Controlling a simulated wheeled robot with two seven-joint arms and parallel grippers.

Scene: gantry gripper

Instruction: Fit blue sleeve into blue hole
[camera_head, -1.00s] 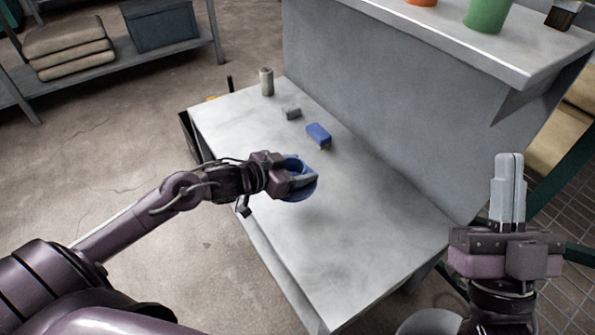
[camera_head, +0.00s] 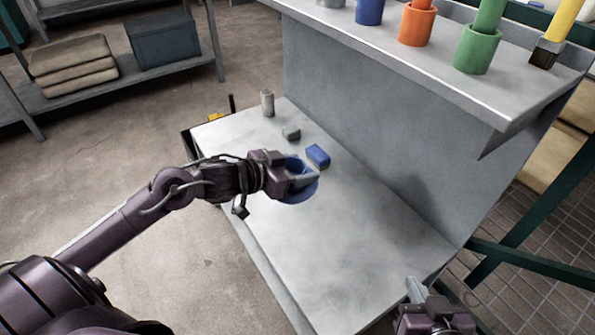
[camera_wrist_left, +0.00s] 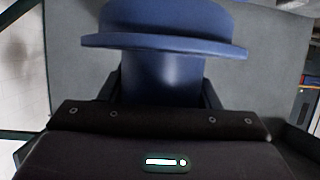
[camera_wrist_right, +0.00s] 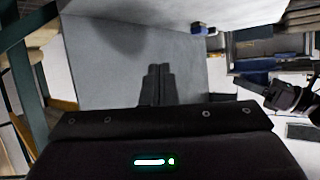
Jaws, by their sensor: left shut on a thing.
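My left gripper (camera_head: 300,181) is shut on the blue sleeve (camera_head: 302,195), a round flanged piece held above the grey bench. In the left wrist view the sleeve (camera_wrist_left: 165,78) fills the space past the gripper, its wide flange facing across the picture. My right gripper (camera_head: 415,288) is empty, low at the bench's right end. In the right wrist view its two fingers (camera_wrist_right: 160,84) lie side by side, shut. A blue block (camera_head: 318,156) lies on the bench just beyond the sleeve. I cannot make out a blue hole in any view.
The grey bench (camera_head: 350,240) is clear in front. A small grey block (camera_head: 291,133) and a grey cylinder (camera_head: 267,102) stand at its far end. A raised shelf (camera_head: 440,85) holds a blue cylinder (camera_head: 369,11), an orange cup (camera_head: 416,26), a green cup (camera_head: 477,50) and a brush (camera_head: 556,37).

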